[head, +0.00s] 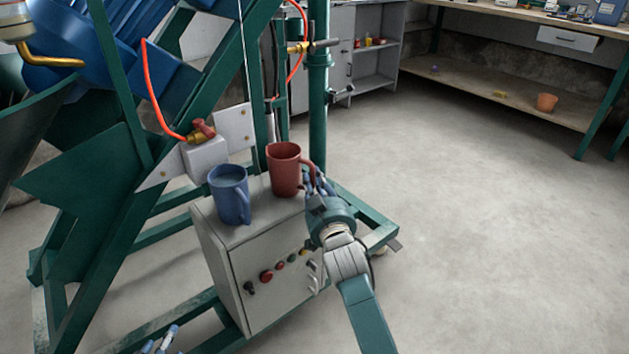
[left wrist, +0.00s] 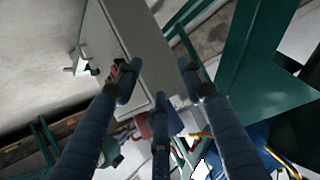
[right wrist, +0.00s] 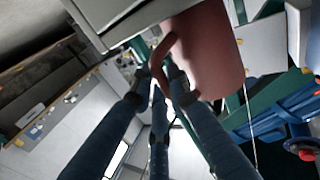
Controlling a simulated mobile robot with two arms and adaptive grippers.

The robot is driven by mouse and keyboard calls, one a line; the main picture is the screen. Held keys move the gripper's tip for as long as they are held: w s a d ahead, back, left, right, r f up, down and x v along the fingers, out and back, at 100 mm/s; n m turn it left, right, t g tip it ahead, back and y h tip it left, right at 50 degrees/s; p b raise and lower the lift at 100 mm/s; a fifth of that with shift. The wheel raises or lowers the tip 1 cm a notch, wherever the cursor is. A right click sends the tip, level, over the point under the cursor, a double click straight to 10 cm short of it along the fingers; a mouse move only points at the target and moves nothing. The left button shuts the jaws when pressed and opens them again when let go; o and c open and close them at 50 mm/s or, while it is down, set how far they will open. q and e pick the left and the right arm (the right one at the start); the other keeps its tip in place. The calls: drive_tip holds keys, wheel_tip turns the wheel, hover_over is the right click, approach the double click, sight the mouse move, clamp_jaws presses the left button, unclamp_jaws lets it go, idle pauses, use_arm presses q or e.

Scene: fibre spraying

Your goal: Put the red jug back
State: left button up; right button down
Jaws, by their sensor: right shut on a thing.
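The red jug (head: 284,172) is upright at the back of the grey control box's top (head: 262,212), its handle to the right. I cannot tell whether its base touches the box. My right gripper (head: 317,186) is shut on the jug's handle, with its fingers partly hidden behind the wrist. In the right wrist view, the jug (right wrist: 212,55) is close beyond the fingers (right wrist: 158,90). My left gripper (head: 160,342) is low at the bottom edge of the head view. Its fingers are spread and empty in the left wrist view (left wrist: 158,85).
A blue mug (head: 229,197) stands on the box, just left of the red jug. A green frame (head: 318,100) with a post and a red hose (head: 155,95) rises behind and left. A workbench with a lower shelf (head: 480,88) is at the back right. The floor right is clear.

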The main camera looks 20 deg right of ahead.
drive_tip(key=shift+f, duration=0.1)
drive_tip(key=c, duration=1.7)
unclamp_jaws()
use_arm(q)
drive_tip(key=shift+w+r, duration=0.15)
use_arm(e)
drive_tip(key=shift+o, duration=0.2)
drive_tip(key=s+a+p, duration=0.1)
drive_tip(key=s+p, duration=0.2)
drive_tip(key=s, duration=0.9)
use_arm(q)
drive_tip(key=s+a+f+g+y, duration=0.1)
drive_tip(key=s+a+f+g, duration=0.3)
drive_tip(key=s, duration=0.7)
wheel_tip(320, 180, down, 4)
drive_tip(key=shift+s+f+g+y, duration=0.2)
drive_tip(key=shift+s+g+y, duration=0.15)
drive_tip(key=shift+g, duration=0.75)
use_arm(e)
drive_tip(key=s+a+f+n+g+y, duration=0.1)
drive_tip(key=s+f+g, duration=0.5)
drive_tip(key=s, duration=0.7)
drive_tip(key=s+a+f+n+g+y, duration=0.1)
drive_tip(key=s+a+f+n+g, duration=0.1)
drive_tip(key=s+f+g, duration=0.4)
drive_tip(key=s+f, duration=0.5)
drive_tip(key=s, duration=0.3)
drive_tip(key=shift+f+g, duration=0.3)
